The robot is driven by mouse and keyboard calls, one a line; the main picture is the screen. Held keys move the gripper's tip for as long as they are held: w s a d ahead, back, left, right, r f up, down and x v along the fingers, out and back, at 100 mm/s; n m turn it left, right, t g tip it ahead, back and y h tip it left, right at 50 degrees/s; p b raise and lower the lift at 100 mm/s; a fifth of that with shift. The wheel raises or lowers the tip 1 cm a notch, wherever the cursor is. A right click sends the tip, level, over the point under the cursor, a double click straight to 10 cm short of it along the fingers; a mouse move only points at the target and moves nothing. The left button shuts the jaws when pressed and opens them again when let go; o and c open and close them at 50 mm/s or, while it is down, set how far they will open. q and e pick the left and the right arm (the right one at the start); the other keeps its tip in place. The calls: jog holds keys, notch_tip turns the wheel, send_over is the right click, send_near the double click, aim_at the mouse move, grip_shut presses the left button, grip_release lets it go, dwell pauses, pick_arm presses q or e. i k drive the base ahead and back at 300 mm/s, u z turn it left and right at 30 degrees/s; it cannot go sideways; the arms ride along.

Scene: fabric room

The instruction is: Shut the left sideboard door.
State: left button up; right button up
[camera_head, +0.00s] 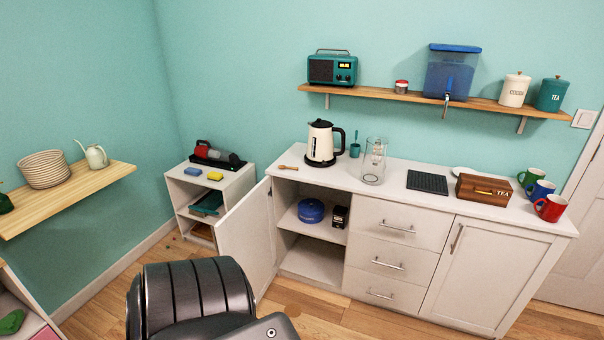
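The white sideboard (345,178) stands against the teal wall. Its left door (246,240) is wide open, swung out to the left and toward me, and the left compartment is exposed. A blue pot (311,211) and a small black item (339,217) are on the inner shelf. The right door (475,275) is shut, and so are the drawers (399,227) in the middle. A dark ribbed part of my own body is at the bottom, in front of the open door's lower area. No fingertips of either gripper show.
A low white shelf unit (243,182) stands left of the open door. A kettle (321,144), glass jar (374,161), tea box (484,190) and several mugs stand on the sideboard top. A wooden wall shelf (22,215) juts out at left. Wooden floor (300,308) shows before the sideboard.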

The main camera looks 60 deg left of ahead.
aim_at(245, 233)
jog(key=z, duration=1.85)
jog(key=k, duration=2.95)
jog(key=u, duration=2.65)
jog(key=i, duration=0.5)
jog(key=u, duration=0.05)
